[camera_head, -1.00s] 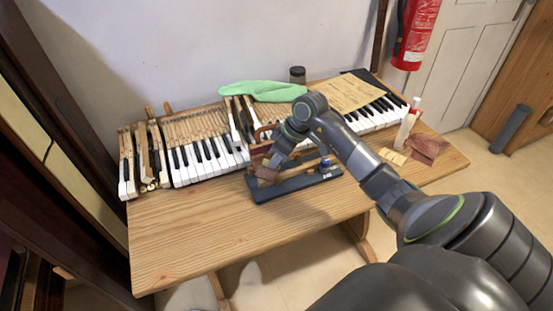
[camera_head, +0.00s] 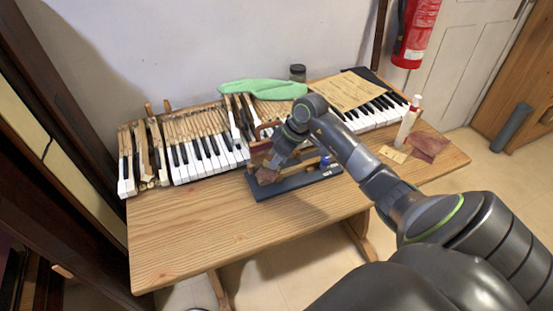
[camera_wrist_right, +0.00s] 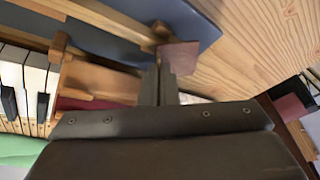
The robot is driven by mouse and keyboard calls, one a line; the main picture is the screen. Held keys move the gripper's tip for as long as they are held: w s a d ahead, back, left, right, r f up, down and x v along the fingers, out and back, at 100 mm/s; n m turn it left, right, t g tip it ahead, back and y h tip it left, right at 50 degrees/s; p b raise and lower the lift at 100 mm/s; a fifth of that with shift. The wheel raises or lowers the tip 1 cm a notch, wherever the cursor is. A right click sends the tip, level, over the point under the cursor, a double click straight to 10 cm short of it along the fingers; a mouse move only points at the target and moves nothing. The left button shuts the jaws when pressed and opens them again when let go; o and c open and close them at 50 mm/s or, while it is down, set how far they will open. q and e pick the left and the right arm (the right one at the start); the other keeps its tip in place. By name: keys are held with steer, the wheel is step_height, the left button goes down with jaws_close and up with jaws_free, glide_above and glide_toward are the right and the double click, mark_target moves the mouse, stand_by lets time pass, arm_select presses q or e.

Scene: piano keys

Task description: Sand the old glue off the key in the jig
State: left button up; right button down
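The dark blue jig (camera_head: 300,181) lies on the table in front of the keyboard. In the right wrist view its blue-grey base (camera_wrist_right: 85,42) carries a long wooden key (camera_wrist_right: 105,17). My right gripper (camera_head: 272,166) is over the jig's left end. In the wrist view its fingers (camera_wrist_right: 164,72) are shut on a small reddish-brown sanding piece (camera_wrist_right: 181,55), which also shows in the head view (camera_head: 266,176). The sanding piece is at the key's end; I cannot tell whether it touches. The glue is not visible. My left gripper is out of view.
The table's front left (camera_head: 200,235) is clear.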

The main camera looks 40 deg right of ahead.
steer(key=shift+f, duration=0.4)
steer(key=shift+d+r, duration=0.1)
